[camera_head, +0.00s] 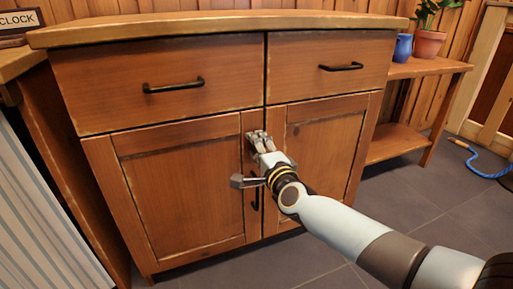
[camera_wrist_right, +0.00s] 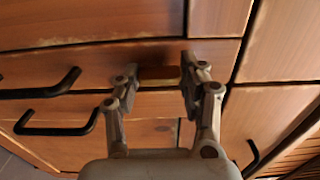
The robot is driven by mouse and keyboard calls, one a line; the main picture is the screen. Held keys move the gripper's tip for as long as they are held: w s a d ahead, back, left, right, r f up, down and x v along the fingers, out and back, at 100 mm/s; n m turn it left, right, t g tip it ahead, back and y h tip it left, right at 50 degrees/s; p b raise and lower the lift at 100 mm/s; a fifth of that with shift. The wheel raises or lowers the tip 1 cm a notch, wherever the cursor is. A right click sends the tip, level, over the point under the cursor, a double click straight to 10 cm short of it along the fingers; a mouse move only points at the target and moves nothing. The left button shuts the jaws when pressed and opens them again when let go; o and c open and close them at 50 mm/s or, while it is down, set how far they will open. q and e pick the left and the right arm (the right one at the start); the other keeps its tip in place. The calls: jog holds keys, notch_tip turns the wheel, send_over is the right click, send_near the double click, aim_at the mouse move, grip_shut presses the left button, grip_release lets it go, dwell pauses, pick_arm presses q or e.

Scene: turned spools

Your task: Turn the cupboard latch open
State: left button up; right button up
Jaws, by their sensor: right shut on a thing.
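The cupboard (camera_head: 185,185) has two drawers above two closed doors. The latch (camera_wrist_right: 158,76) shows in the right wrist view as a small brass-coloured bar between my fingers. It lies roughly crosswise in that view. My right gripper (camera_head: 259,139) is at the upper part of the doors, by the gap between them, and hides the latch in the head view. In the right wrist view my right gripper (camera_wrist_right: 158,84) has a finger at each end of the latch and is shut on it. My left gripper is not in view.
Black bar handles sit on the left drawer (camera_head: 173,86) and right drawer (camera_head: 341,67). A vertical door handle (camera_head: 255,192) is just below my gripper. A shelf (camera_head: 440,69) at the right bears a blue cup (camera_head: 403,47) and a potted plant (camera_head: 429,43).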

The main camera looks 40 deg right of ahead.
dwell(0.3)
jog(key=o, duration=1.2)
jog(key=v, duration=1.2)
jog(key=shift+s, duration=0.1)
